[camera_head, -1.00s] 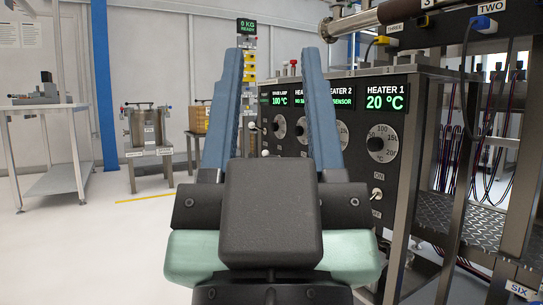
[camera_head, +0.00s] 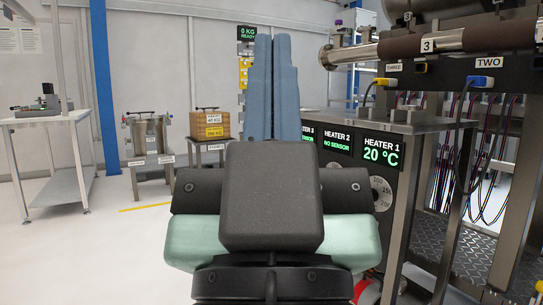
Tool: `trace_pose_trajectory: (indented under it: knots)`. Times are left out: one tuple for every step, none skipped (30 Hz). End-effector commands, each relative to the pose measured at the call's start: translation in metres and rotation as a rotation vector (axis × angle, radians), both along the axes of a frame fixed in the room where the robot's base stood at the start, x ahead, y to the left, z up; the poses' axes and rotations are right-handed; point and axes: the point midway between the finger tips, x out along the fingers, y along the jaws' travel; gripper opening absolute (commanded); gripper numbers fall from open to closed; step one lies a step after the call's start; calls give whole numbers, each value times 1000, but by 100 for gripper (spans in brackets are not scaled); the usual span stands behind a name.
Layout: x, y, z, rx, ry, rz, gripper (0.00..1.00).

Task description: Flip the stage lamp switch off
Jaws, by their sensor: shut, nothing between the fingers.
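My gripper (camera_head: 271,42) points up and away in the middle of the view, its two blue fingers together with nothing visible between them. The control panel (camera_head: 390,170) is beyond and to the right of it, with a HEATER 1 display (camera_head: 384,150) reading 20 °C and a HEATER 2 display (camera_head: 338,140) reading NO SENSOR. Part of a HEATER 3 display (camera_head: 307,132) shows beside the fingers. The stage lamp display and its switch are hidden, apparently behind my gripper. I cannot tell the switch position or whether the fingers touch anything.
A metal frame with a steel tabletop (camera_head: 420,121) and pipework (camera_head: 440,42) stands at the right. A metal vessel (camera_head: 150,135), a wooden box (camera_head: 210,123) and a white table (camera_head: 45,118) are at the left. The floor at left is clear.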

Motion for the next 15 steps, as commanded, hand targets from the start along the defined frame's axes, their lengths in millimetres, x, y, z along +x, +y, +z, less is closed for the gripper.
trace_pose_trajectory:
  knots:
    - [0,0,37,1,0,1,0]
    - [0,0,47,1,0,1,0]
    - [0,0,61,1,0,1,0]
    - [0,0,71,1,0,1,0]
    - [0,0,82,1,0,2,0]
    - [0,0,95,1,0,2,0]
    - [0,0,105,1,1,2,0]
    - [0,0,116,1,1,3,0]
    - [0,0,129,1,1,3,0]
    - [0,0,140,1,1,3,0]
    - [0,0,150,1,1,3,0]
    - [0,0,163,2,1,4,0]
    - [0,0,174,2,1,4,0]
    - [0,0,184,2,1,4,0]
    - [0,0,198,2,1,4,0]
